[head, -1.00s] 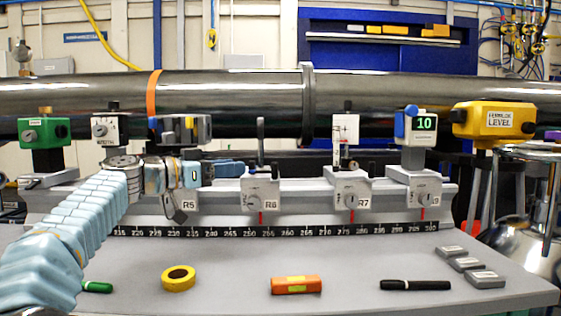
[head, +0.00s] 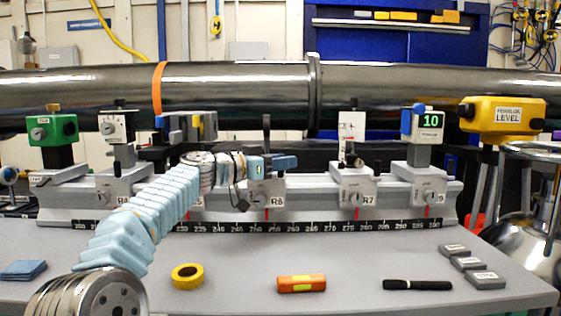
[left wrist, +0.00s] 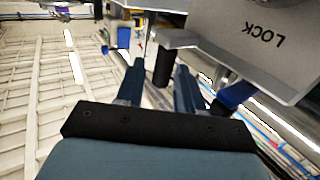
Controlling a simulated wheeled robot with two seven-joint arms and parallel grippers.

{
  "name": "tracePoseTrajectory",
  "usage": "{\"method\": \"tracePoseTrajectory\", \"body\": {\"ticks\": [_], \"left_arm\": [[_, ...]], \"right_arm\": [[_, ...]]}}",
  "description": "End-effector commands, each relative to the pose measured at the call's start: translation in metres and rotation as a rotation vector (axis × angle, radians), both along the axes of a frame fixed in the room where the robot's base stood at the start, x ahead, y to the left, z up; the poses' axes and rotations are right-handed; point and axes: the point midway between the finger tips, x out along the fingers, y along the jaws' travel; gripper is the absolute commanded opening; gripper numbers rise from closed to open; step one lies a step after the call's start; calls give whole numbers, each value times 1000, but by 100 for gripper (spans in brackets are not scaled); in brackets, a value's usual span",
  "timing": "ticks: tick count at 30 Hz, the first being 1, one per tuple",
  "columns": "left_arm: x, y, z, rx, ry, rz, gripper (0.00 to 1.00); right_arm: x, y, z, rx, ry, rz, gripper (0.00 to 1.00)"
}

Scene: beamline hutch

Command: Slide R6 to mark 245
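The R6 carriage (head: 267,203) sits on the rail in the middle of the head view. Its red pointer stands a little right of the 250 mark on the scale (head: 300,226), so right of 245. My left gripper (head: 286,162) is at R6's upper part and covers some of it. In the left wrist view my left gripper (left wrist: 160,80) is open. A black upright peg (left wrist: 163,66) stands between its fingertips, with gaps at both sides. A grey plate marked LOCK (left wrist: 260,40) is beside the fingers. My right gripper is not in view.
R7 (head: 358,198) stands on the rail to the right of R6, with free rail between. R5, to the left, is mostly hidden by my arm. A large steel pipe (head: 400,95) runs behind. Yellow tape (head: 187,276) and an orange block (head: 301,284) lie in front.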

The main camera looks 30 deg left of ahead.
Motion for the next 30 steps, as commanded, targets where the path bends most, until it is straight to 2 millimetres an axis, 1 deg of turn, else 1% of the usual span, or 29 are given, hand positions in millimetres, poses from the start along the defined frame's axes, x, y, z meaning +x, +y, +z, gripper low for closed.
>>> {"method": "tracePoseTrajectory", "body": {"ticks": [1, 6, 7, 17, 20, 24, 30], "left_arm": [[0, 0, 0, 0, 0, 0, 29], [0, 0, 0, 0, 0, 0, 3], [0, 0, 0, 0, 0, 0, 0], [-1, 3, -1, 0, 0, 2, 0], [-6, 12, -2, 1, -3, 4, 0], [-19, 34, -3, 1, -4, 7, 0], [-35, 60, -1, 0, -2, 7, 0]], "right_arm": [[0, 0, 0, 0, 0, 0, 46], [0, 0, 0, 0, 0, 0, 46], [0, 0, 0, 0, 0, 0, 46], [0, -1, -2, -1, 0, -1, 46], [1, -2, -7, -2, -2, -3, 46], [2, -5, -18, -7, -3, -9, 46], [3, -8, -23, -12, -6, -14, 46]]}}
